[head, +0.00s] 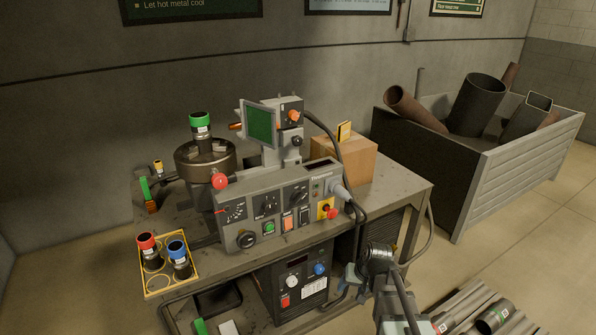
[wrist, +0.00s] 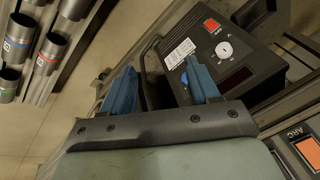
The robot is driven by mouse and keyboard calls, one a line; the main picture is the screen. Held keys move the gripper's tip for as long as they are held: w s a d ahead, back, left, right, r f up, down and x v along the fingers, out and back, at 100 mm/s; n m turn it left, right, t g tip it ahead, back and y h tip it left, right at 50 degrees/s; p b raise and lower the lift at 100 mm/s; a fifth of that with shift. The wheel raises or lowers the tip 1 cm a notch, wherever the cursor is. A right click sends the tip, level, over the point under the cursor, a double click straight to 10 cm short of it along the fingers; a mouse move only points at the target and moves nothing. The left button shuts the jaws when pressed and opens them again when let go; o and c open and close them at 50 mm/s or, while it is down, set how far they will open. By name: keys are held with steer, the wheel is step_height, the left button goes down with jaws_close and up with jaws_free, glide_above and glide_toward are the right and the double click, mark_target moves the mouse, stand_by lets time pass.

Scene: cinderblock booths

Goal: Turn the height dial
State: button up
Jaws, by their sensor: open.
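A grey control panel (head: 285,205) on the bench carries several black dials, including a large one at its lower left (head: 246,240) and one at its upper right (head: 299,192). Above it, an adjuster box (head: 290,108) beside a green screen (head: 260,125) has an orange knob (head: 294,116) on its face. Labels are too small to tell which dial is for height. My gripper (wrist: 161,85) is open and empty in the wrist view, its blue fingers pointing toward the black power unit (wrist: 225,55). In the head view my gripper (head: 358,276) is low, right of that unit, apart from the dials.
A rotary chuck (head: 205,158) holds a green-banded pipe (head: 200,125). A yellow-edged tray (head: 190,280) with red- and blue-banded pieces stands at the bench's left. Black cables hang beside the panel. A cardboard box (head: 350,160) stands behind. Pipes (head: 495,316) lie on the floor.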

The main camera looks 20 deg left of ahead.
mark_target(296, 116)
steer(key=w+a+r+n+t+y, duration=0.3)
steer(key=w+a+r, duration=0.2)
steer(key=r, duration=0.9)
steer(key=w+a+r+n+t+y, duration=0.3)
steer(key=w+r, duration=0.4)
steer(key=r, duration=0.7)
steer(key=w+a+r+n+t+y, duration=0.3)
steer(key=w+a+r, duration=0.4)
steer(key=r, duration=0.7)
steer(key=shift+a+r+n+t+y, duration=0.3)
steer(key=shift+t+y, duration=0.2)
steer(key=shift+y, duration=0.2)
steer(key=x, duration=1.3)
steer(key=shift+w+a, duration=0.1)
steer(key=shift+w, duration=0.2)
steer(key=c, duration=1)
